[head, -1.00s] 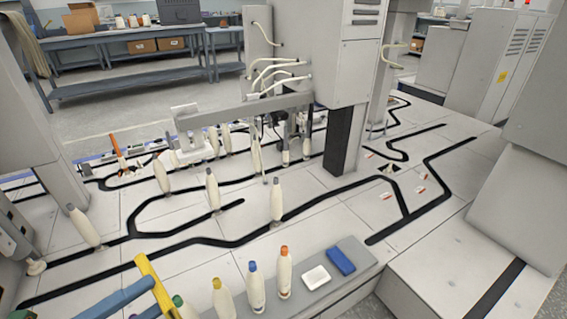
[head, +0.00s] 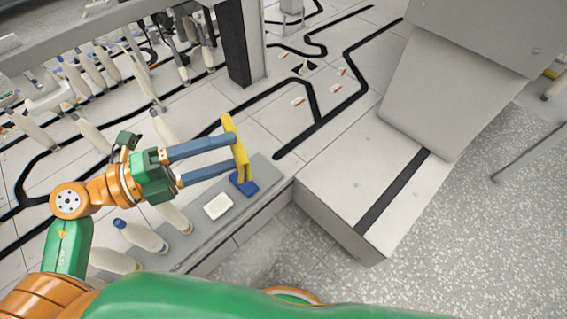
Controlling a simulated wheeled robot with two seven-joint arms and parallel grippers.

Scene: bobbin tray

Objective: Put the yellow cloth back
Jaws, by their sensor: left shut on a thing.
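The yellow cloth (head: 241,153) is at the fingertips of my left gripper (head: 233,157), a narrow folded strip lying across the ends of the two blue fingers. The gripper is shut on it. In the picture the cloth is over the right end of the grey ledge, just above the blue cloth or block (head: 244,186); its height above the ledge is hard to tell. My right gripper is not in view.
A white block (head: 217,206) lies on the grey ledge (head: 196,244) left of the blue one. Bobbins, one blue-topped (head: 142,236), stand left of it. More bobbins stand behind. A grey machine housing (head: 450,90) stands at the right.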

